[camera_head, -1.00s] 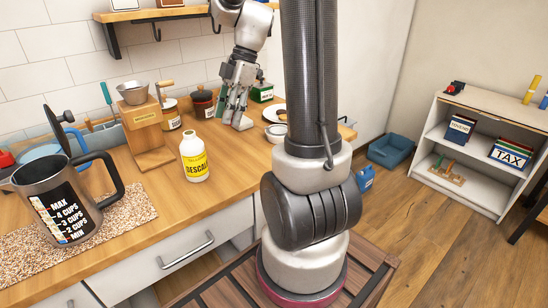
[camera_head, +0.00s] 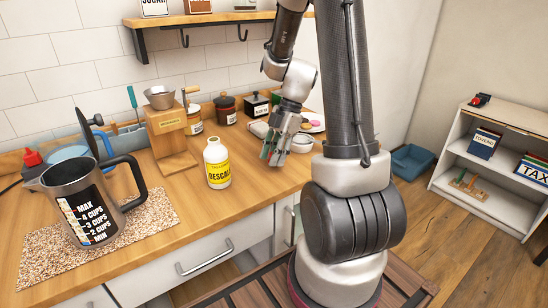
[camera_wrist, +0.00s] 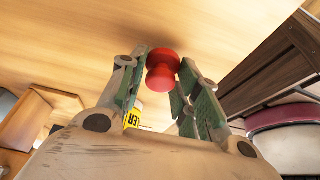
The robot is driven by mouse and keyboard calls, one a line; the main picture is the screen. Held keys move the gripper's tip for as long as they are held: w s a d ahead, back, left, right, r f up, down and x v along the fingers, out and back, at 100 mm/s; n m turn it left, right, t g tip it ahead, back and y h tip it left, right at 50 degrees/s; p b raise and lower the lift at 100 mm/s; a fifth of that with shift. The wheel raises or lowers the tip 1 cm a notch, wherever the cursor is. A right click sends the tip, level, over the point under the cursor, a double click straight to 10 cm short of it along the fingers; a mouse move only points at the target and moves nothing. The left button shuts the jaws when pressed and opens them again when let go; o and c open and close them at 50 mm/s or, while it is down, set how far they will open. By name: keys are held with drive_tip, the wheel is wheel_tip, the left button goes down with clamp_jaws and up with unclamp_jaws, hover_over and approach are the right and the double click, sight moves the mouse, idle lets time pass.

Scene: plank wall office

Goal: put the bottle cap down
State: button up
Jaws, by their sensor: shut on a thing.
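My gripper (camera_head: 271,155) is low over the wooden counter, to the right of the white descaler bottle (camera_head: 217,165) with its yellow label. In the wrist view, the green-padded fingers (camera_wrist: 163,85) are shut on the bottle cap (camera_wrist: 162,70), a red, rounded piece with a narrower waist. The bottle stands upright with a pale, uncapped-looking neck. Part of its yellow label shows behind the fingers in the wrist view (camera_wrist: 133,118). I cannot tell whether the cap touches the counter.
A wooden grinder stand (camera_head: 171,140), jars (camera_head: 225,109) and a black box (camera_head: 257,105) stand behind. A measuring jug (camera_head: 85,200) is at left on a speckled mat (camera_head: 150,215). A plate (camera_head: 313,122) lies behind my gripper. The counter's front strip is clear.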

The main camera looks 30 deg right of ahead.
drive_tip(key=shift+f, duration=0.45)
drive_tip(key=shift+f, duration=0.15)
drive_tip(key=shift+f, duration=0.4)
drive_tip(key=o, duration=0.7)
